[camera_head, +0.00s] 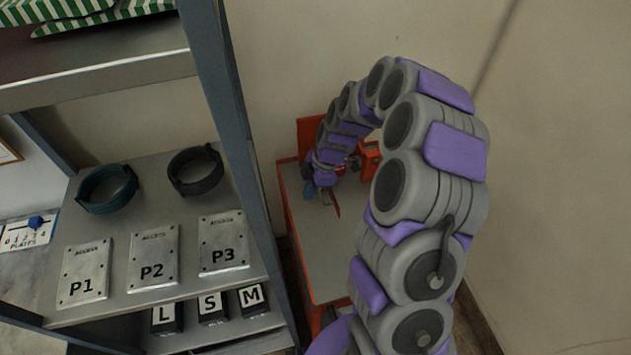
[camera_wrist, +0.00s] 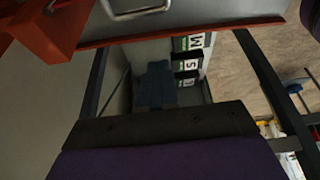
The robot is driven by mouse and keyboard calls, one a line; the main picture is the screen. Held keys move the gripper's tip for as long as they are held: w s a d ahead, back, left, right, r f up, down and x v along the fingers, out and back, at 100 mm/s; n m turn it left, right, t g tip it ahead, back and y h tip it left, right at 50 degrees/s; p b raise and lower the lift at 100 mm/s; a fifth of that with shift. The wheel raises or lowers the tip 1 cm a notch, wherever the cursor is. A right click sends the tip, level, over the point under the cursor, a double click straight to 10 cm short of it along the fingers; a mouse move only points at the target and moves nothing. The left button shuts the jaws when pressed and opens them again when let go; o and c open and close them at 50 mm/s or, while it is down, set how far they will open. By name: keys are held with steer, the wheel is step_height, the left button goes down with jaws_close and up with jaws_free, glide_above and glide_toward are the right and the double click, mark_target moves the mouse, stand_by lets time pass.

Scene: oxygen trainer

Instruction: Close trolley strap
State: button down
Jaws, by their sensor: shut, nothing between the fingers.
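The orange trolley (camera_head: 345,243) with a grey top stands in the corner, right of the shelf, in the head view. My arm arches over it, and my gripper (camera_head: 328,192) is low near the trolley's back, shut and empty. Small blue and red parts show by the gripper, too small to tell what they are. In the wrist view, the trolley's orange edge (camera_wrist: 180,30) and grey surface cross the top, with a bent metal loop (camera_wrist: 140,10) on it. I cannot make out the strap for certain; my arm hides part of the trolley.
A metal shelf unit (camera_head: 190,285) with a blue-grey post (camera_head: 232,140) stands close on the left. It holds plates P1 to P3, two hose coils (camera_head: 195,170) and boxes marked L, S and M (camera_head: 252,299). A bare wall (camera_head: 560,130) closes off the right.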

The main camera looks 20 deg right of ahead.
steer(key=d+f, duration=0.1)
steer(key=f, duration=0.1)
steer(key=d+f+b, duration=0.1)
steer(key=d, duration=0.1)
steer(key=shift+f, duration=0.35)
stand_by(0.3)
